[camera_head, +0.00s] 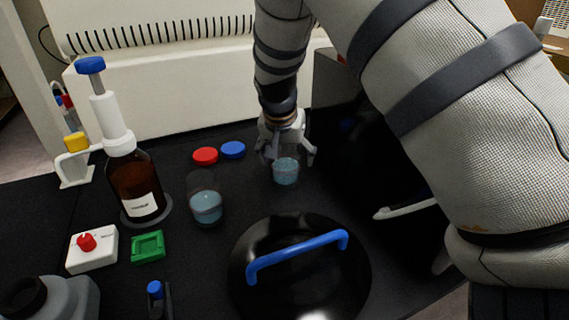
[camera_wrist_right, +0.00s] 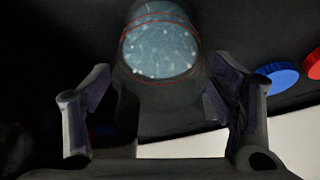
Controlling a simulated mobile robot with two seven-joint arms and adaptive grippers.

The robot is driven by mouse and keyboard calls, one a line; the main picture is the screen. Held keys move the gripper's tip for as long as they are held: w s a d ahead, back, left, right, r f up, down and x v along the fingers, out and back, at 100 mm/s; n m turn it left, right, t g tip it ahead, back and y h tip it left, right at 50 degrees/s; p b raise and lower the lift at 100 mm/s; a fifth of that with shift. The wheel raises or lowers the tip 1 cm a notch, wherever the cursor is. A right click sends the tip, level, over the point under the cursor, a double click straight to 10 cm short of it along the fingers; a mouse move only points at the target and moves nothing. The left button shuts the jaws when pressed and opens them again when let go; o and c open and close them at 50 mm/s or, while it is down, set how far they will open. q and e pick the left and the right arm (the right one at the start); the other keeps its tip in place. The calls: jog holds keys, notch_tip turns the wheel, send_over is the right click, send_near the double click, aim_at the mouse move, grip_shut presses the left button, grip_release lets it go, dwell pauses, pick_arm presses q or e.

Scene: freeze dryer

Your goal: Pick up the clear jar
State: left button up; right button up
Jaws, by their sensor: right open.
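A clear jar (camera_head: 286,172) with pale blue contents stands on the black bench, right of centre in the head view. In the right wrist view the jar (camera_wrist_right: 160,45) shows between and just beyond the fingertips, with thin red lines around it. My right gripper (camera_head: 287,158) is open, with its fingers on either side of the jar; it also shows in the right wrist view (camera_wrist_right: 160,95). I cannot tell whether a finger touches the jar. A second clear container (camera_head: 206,205) with blue liquid stands to the left. My left gripper is not in view.
A red cap (camera_head: 205,156) and a blue cap (camera_head: 233,149) lie behind. A brown dispenser bottle (camera_head: 135,185) stands at left, near a green tray (camera_head: 148,247) and a white box with a red knob (camera_head: 92,249). A black lid with a blue handle (camera_head: 298,257) is in front.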

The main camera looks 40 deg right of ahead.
jog(key=shift+r, duration=0.15)
jog(key=c, duration=1.5)
